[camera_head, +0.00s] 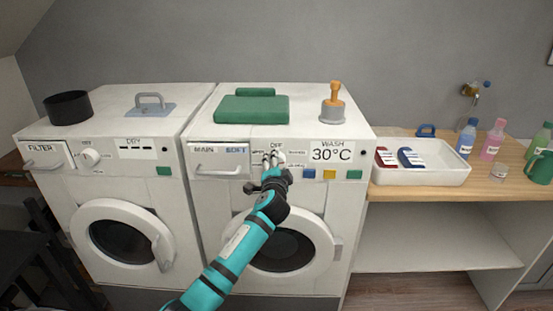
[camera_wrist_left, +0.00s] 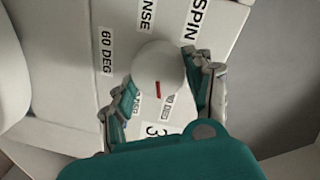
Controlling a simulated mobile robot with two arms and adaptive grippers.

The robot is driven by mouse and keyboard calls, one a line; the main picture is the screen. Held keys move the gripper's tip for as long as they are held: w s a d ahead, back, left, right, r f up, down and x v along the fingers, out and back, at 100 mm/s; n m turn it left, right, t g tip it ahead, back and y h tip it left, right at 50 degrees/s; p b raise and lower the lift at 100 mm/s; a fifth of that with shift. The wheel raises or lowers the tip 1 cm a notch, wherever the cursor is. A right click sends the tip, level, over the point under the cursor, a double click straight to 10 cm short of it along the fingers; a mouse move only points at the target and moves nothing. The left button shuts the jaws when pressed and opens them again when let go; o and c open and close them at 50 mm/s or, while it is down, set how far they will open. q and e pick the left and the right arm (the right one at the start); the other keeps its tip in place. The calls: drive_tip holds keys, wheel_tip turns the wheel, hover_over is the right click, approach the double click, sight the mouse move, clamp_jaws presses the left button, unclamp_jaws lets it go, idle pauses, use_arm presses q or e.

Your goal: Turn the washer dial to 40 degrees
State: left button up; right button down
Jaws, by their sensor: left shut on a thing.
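The washer dial (camera_head: 277,158) is a round white knob on the right machine's front panel. In the left wrist view the dial (camera_wrist_left: 157,64) has a red mark at its lower edge, pointing down toward the partly covered degree labels beside the display. The "60 DEG" label (camera_wrist_left: 106,52) is to its left; "SPIN" and a partly cut "RINSE" label are above. My left gripper (camera_head: 271,163) is shut on the dial, one finger on each side of it. The washer display (camera_head: 331,151) reads "WASH 30°C". My right gripper is not in view.
A dryer (camera_head: 120,195) stands left of the washer (camera_head: 205,210). A green folded cloth (camera_head: 250,109) and an orange-handled object (camera_head: 333,105) are on the washer top. Blue, yellow and green buttons sit right of the dial. A wooden counter (camera_head: 480,187) with a white tray (camera_head: 430,172) is at the right.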

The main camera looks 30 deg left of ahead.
use_arm(q)
drive_tip(key=m+p, duration=0.2)
drive_tip(key=m, duration=0.2)
drive_tip(key=m+y+p, duration=0.1)
drive_tip(key=m+p, duration=0.1)
drive_tip(key=m, duration=0.2)
drive_tip(key=shift+d+f+g, duration=0.1)
drive_tip(key=shift+f+g, duration=0.05)
drive_tip(key=shift+g, duration=0.15)
drive_tip(key=shift+m, duration=0.3)
drive_tip(key=o, duration=1.2)
drive_tip(key=shift+w, duration=0.1)
drive_tip(key=v, duration=1.2)
drive_tip(key=shift+d+f, duration=0.1)
